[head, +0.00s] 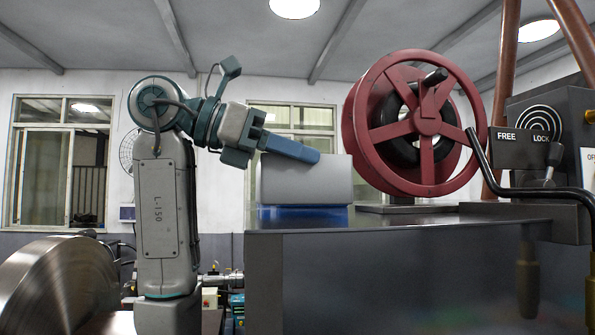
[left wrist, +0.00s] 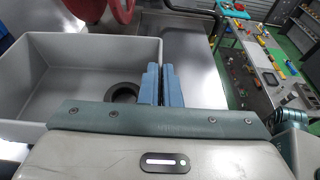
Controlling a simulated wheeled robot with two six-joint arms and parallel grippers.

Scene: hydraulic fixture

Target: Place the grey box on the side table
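The grey box (head: 305,182) stands at the left end of a dark metal-topped table (head: 420,222) in the head view, just above a blue base. In the left wrist view the grey box (left wrist: 60,45) is open-topped, with a dark ring (left wrist: 125,92) inside. My left gripper (head: 290,147) reaches over the box's upper edge from the left. In the left wrist view its blue fingers (left wrist: 162,85) are close together, one on each side of the box's right wall, and look shut on it. My right gripper is not in view. Which surface is the side table I cannot tell.
A blue base (head: 302,216) lies under the box. A red hand wheel (head: 425,122) stands close to its right. A dark FREE/LOCK panel (head: 525,135) with a bent crank is farther right. A cluttered bench (left wrist: 262,65) stands at the right in the left wrist view.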

